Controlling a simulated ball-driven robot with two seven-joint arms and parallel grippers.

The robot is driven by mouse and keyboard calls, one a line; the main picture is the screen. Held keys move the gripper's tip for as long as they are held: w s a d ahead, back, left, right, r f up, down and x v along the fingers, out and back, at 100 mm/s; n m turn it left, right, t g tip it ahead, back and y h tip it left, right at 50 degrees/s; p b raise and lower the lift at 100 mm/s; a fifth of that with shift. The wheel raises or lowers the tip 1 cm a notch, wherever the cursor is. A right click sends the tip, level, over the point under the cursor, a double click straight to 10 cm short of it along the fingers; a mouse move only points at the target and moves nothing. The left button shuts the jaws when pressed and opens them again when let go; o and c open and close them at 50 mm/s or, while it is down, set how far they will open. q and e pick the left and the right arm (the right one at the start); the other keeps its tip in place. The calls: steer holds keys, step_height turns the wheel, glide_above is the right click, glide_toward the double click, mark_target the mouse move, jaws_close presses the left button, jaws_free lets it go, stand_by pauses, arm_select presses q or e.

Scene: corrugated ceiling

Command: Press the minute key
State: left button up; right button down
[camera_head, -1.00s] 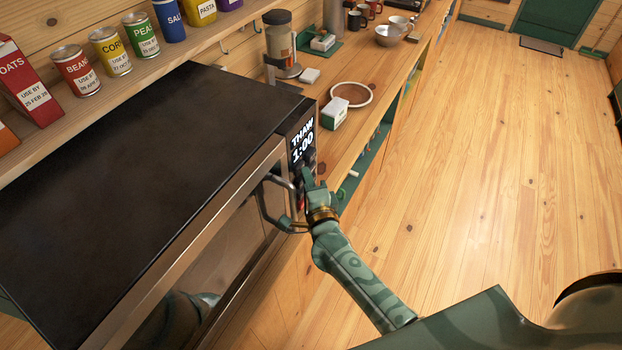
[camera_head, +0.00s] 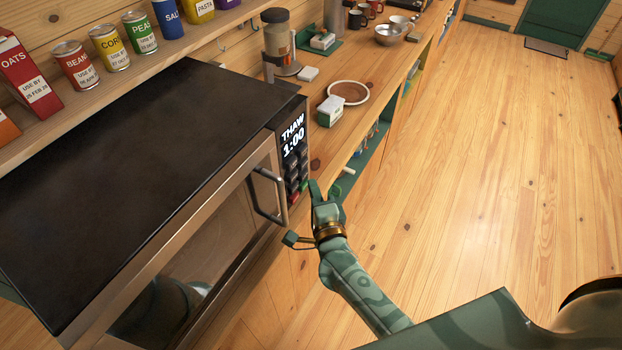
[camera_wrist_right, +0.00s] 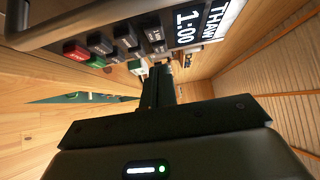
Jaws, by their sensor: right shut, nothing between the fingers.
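The microwave (camera_head: 130,140) has a control panel at its right front edge. Its display (camera_head: 293,135) reads "THAW 1:00" and is lit, and it also shows in the right wrist view (camera_wrist_right: 190,24). Below it are dark keys (camera_head: 293,172), with a red key and a green key (camera_wrist_right: 112,57) seen in the right wrist view. My right gripper (camera_head: 316,190) is shut and empty, just right of the panel's lower part and apart from the keys in the head view. My left gripper is not in view.
The microwave door handle (camera_head: 268,196) sticks out left of the keys, close to my right gripper. Cans and boxes stand on the shelf (camera_head: 110,90). The floor (camera_head: 490,180) at right is clear.

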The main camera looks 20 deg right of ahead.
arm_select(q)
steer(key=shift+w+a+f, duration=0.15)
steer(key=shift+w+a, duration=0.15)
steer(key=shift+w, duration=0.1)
arm_select(e)
steer(key=s, duration=0.6)
steer(key=shift+a, duration=0.2)
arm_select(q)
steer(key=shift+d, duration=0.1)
arm_select(e)
steer(key=shift+s, duration=0.1)
